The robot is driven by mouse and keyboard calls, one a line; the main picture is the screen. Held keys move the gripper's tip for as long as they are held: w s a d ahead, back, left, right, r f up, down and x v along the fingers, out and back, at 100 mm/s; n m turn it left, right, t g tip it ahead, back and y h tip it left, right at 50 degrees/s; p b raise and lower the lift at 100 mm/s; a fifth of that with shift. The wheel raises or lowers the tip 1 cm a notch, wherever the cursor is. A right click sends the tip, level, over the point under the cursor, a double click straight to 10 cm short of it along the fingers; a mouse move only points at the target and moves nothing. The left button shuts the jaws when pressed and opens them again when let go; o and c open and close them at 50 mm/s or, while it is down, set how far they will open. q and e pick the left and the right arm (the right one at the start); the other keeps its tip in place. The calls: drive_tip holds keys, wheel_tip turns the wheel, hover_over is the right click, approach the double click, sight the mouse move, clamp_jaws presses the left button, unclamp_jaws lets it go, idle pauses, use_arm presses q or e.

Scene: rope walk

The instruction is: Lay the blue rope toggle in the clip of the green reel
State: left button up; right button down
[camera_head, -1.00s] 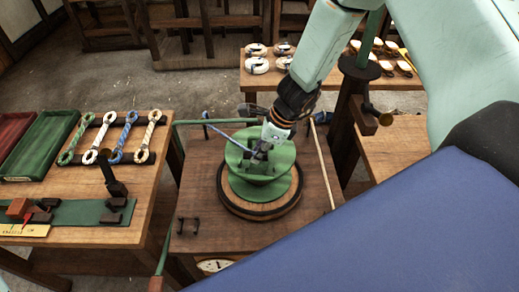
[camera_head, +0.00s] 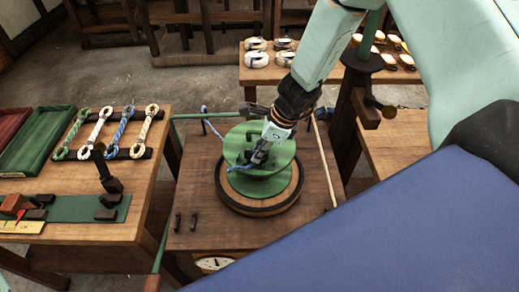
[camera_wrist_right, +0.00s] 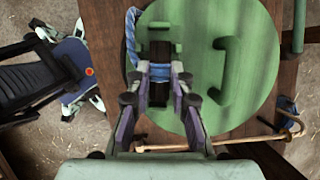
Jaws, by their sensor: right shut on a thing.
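The green reel (camera_head: 283,146) stands on a round wooden base on the middle bench. The blue rope (camera_head: 213,127) comes from a post at the back left and passes out of sight at the reel; a blue piece shows again at the reel's near left (camera_head: 240,167). My right gripper (camera_head: 260,157) is at the reel's top, shut on the rope's toggle, which its fingers mostly hide. In the wrist view the right gripper (camera_wrist_right: 158,75) is over the reel's disc (camera_wrist_right: 190,35), by a dark clip (camera_wrist_right: 159,42). The rope (camera_wrist_right: 131,40) lies left of the clip. My left gripper is not seen.
A left table (camera_head: 150,195) holds several rope loops (camera_head: 122,130), a green tray (camera_head: 38,142) and a green mat (camera_head: 75,213). A thin rod (camera_head: 323,165) lies along the bench's right side. A dark post (camera_head: 350,115) stands behind right. A back table holds coiled ropes (camera_head: 257,60).

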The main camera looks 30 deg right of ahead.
drive_tip(key=shift+s+a+f, duration=0.1)
drive_tip(key=shift+a+f, duration=0.05)
drive_tip(key=shift+a, duration=0.1)
drive_tip(key=shift+d+f+b, duration=0.15)
drive_tip(key=shift+b, duration=0.2)
drive_tip(key=c, duration=1.4)
unclamp_jaws()
drive_tip(key=shift+o, duration=1.4)
